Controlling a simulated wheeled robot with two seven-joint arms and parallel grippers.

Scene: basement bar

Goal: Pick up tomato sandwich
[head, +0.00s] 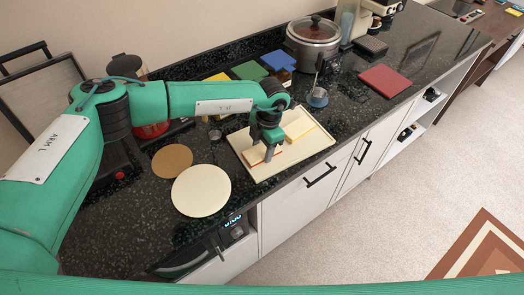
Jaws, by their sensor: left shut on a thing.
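A cream tray (307,151) lies on the dark speckled counter near its front edge. My left gripper (268,157) points down over the left part of the tray. It is shut on a pale sandwich with a thin reddish edge, the tomato sandwich (256,159). The gripper partly hides the sandwich, and I cannot tell whether it is lifted off the tray. A second pale yellow sandwich (299,126) lies on the tray just right of the gripper. My right gripper is not in view.
A round cream board (201,191) and a brown disc (172,161) lie left of the tray. Green (249,71) and blue (279,61) squares lie behind. A lidded steel pot (313,42) stands at the back. A red board (385,81) lies right, with bare counter around it.

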